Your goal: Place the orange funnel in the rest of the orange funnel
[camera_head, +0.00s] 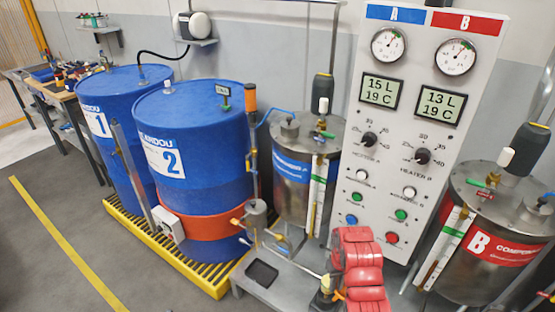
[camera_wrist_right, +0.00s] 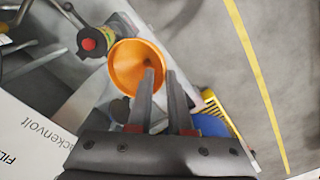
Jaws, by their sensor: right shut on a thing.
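The orange funnel (camera_wrist_right: 126,65) shows in the right wrist view with its wide mouth facing the camera. My right gripper (camera_wrist_right: 160,73) is shut on its wall at the right side of the rim, one finger inside the mouth and one outside. In the head view my red right arm is at the bottom centre, and I cannot make out the funnel there. I cannot identify the funnel's rest in either view. My left gripper is not in view.
Blue drums (camera_head: 90,120) and (camera_head: 190,125) stand on a yellow grate (camera_head: 185,265). A steel tank A (camera_head: 290,195), a control panel (camera_head: 425,60) and a tank B (camera_head: 475,265) stand to the right. A round red button (camera_wrist_right: 88,44) is near the funnel.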

